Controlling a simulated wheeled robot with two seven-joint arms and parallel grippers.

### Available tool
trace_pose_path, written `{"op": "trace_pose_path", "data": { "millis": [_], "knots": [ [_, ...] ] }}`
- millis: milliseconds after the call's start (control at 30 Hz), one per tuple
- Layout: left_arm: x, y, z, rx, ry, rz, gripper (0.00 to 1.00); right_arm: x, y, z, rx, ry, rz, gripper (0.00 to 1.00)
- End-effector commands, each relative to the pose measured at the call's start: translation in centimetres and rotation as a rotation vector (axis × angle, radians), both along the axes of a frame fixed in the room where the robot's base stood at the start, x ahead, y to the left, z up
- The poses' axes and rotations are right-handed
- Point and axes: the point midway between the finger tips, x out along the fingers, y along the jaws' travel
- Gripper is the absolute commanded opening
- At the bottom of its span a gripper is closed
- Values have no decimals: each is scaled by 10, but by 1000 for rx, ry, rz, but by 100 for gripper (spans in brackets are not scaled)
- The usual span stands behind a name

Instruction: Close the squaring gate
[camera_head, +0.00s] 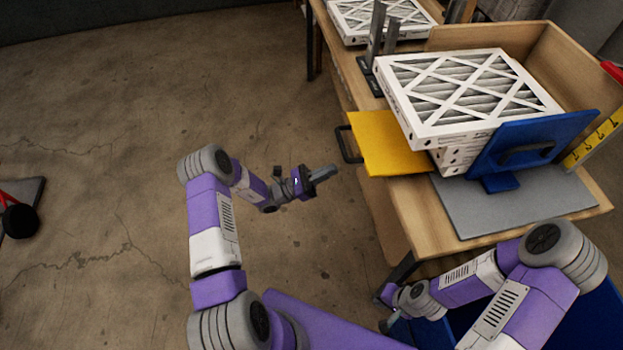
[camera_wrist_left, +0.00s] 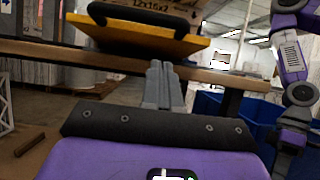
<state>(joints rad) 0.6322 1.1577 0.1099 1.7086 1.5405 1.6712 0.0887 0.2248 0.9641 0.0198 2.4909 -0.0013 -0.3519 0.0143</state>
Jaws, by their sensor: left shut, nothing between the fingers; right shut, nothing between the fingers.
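A yellow panel with a black handle, probably the squaring gate (camera_head: 378,148), sticks out from the table's left edge beside the stack of white-framed filters (camera_head: 455,95). Its handle (camera_head: 347,144) faces left. My left gripper (camera_head: 327,174) is shut and empty, left of and apart from the handle. Its fingers (camera_wrist_left: 160,85) point toward the panel in the wrist view. My right gripper (camera_head: 388,322) is shut and empty below the table's front edge.
A blue upright plate (camera_head: 535,143) with a handle stands before the stack on a grey mat (camera_head: 520,208). A wooden-walled corner (camera_head: 560,65) rises behind. Metal uprights (camera_head: 376,35) and another filter (camera_head: 375,15) stand farther back.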

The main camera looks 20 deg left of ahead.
Motion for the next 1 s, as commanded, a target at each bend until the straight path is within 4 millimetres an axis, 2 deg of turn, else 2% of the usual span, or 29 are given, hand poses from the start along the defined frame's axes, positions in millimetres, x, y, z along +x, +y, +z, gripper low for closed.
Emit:
{"op": "trace_pose_path", "data": {
  "millis": [33,100,300,767,1000],
  "knots": [
    [5,-9,5,1,-2,-4,0,0,0,-3,0,0,0,0],
    [6,-9,18,3,-3,-1,0,0,0,-3,0,0,0,0],
    [9,-14,37,1,0,-2,0,0,0,-5,0,0,0,0],
    [10,-14,42,2,1,0,0,0,0,-5,0,0,0,0],
    [7,-6,52,23,16,16,0,0,0,9,0,0,0,0]
  ]
}}
